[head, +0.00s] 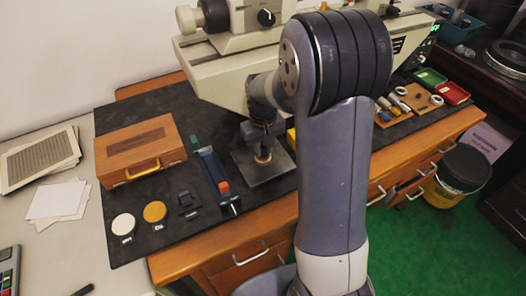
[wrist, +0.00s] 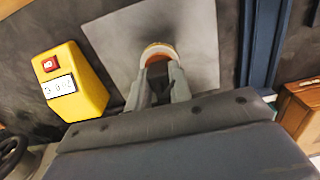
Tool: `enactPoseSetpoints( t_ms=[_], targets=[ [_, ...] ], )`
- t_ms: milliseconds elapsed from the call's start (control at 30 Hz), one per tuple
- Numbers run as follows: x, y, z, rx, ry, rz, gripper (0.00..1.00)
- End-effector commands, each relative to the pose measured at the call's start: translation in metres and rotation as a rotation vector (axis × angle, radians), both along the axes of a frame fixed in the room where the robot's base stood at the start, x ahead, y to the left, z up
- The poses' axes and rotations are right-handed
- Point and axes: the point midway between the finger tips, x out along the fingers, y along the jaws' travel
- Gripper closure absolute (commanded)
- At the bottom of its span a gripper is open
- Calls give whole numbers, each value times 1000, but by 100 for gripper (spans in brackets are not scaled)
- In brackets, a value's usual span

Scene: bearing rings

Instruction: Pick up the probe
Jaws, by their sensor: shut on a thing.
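My gripper (head: 262,150) points down over a grey square plate (head: 275,178). In the wrist view my gripper (wrist: 158,78) is shut on a round copper-coloured piece (wrist: 158,50) with a pale rim. The piece is at the plate (wrist: 200,40); I cannot tell whether it touches it. The fingers and wrist hide part of the piece, and I cannot tell whether it is the probe. Left of the plate, a long blue fixture (head: 212,172) with an orange-red block lies on the dark mat.
A yellow box with a red switch (wrist: 72,80) stands beside the plate. A wooden case (head: 140,150), a white disc (head: 123,225) and a yellow disc (head: 154,212) lie left. A beige machine (head: 215,70) stands behind. Trays (head: 452,93) sit at the right.

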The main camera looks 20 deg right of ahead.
Motion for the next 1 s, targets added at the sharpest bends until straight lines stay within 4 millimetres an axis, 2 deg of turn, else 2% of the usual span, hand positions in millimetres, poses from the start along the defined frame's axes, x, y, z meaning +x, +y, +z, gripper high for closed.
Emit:
enactPoseSetpoints(
  t_ms=[133, 367, 467, 800, 1000],
  targets=[
    [0, 0, 0, 0, 0, 0, 100],
    [0, 0, 1, 0, -1, 0, 100],
    [1, 0, 8, 0, -3, 0, 100],
    [1, 0, 72, 0, -6, 0, 100],
    [2, 0, 98, 0, -1, 0, 100]
  ],
)
